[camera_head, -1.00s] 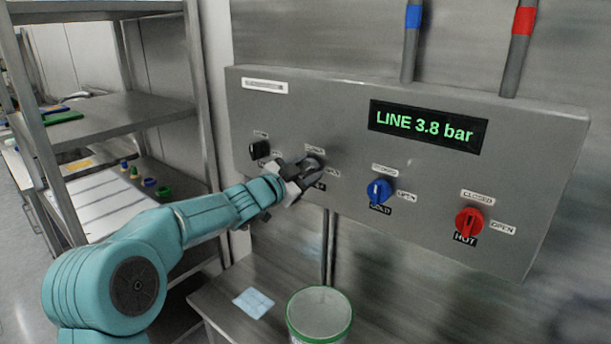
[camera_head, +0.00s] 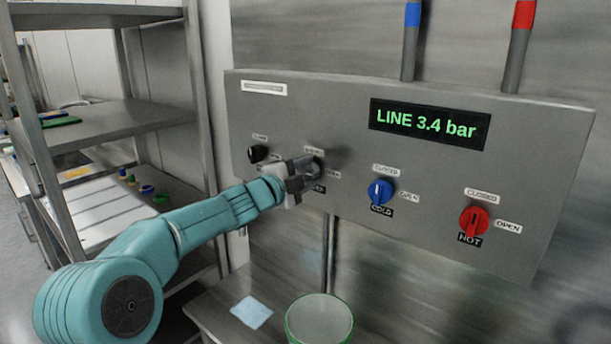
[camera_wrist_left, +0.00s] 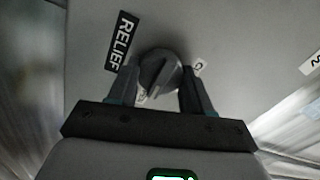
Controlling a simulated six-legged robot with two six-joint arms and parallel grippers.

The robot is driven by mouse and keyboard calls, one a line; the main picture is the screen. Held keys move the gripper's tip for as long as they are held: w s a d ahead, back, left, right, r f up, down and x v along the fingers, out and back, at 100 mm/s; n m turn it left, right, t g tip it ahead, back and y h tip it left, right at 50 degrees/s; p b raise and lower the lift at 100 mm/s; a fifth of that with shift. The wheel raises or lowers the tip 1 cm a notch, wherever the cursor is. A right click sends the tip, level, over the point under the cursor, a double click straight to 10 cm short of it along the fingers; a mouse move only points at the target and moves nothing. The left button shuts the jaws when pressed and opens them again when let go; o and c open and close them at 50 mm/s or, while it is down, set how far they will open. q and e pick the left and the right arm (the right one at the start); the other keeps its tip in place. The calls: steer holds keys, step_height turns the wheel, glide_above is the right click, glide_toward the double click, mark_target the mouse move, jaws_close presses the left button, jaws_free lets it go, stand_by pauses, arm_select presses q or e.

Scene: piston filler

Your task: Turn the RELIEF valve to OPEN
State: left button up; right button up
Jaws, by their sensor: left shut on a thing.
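The RELIEF valve is a dark grey round knob (camera_wrist_left: 160,68) with a raised grip bar, and its black RELIEF label (camera_wrist_left: 122,40) shows beside it in the left wrist view. My left gripper (camera_head: 308,170) is at this knob on the grey panel (camera_head: 345,90). Its two fingers stand on either side of the knob in the left wrist view (camera_wrist_left: 158,76) and are shut on it. In the head view the gripper mostly hides the knob and part of its labels. I cannot read the knob's exact pointing direction. My right gripper is not in view.
The display (camera_head: 428,124) reads LINE 3.4 bar. A black knob (camera_head: 258,153) is left of the gripper; the blue COLD knob (camera_head: 380,191) and red HOT knob (camera_head: 474,221) are right. Below are a green-rimmed tub (camera_head: 319,320) and a light blue cloth (camera_head: 252,311).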

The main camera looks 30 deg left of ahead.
arm_select(q)
steer(key=shift+m, duration=0.3)
steer(key=o, duration=1)
steer(key=shift+o, duration=0.2)
steer(key=shift+s, duration=0.1)
steer(key=shift+s+f, duration=0.1)
steer(key=shift+s, duration=0.2)
steer(key=s+a+b, duration=0.1)
steer(key=s+b, duration=0.1)
steer(key=s, duration=1.3)
steer(key=shift+s+a, duration=0.15)
steer(key=shift+s, duration=0.1)
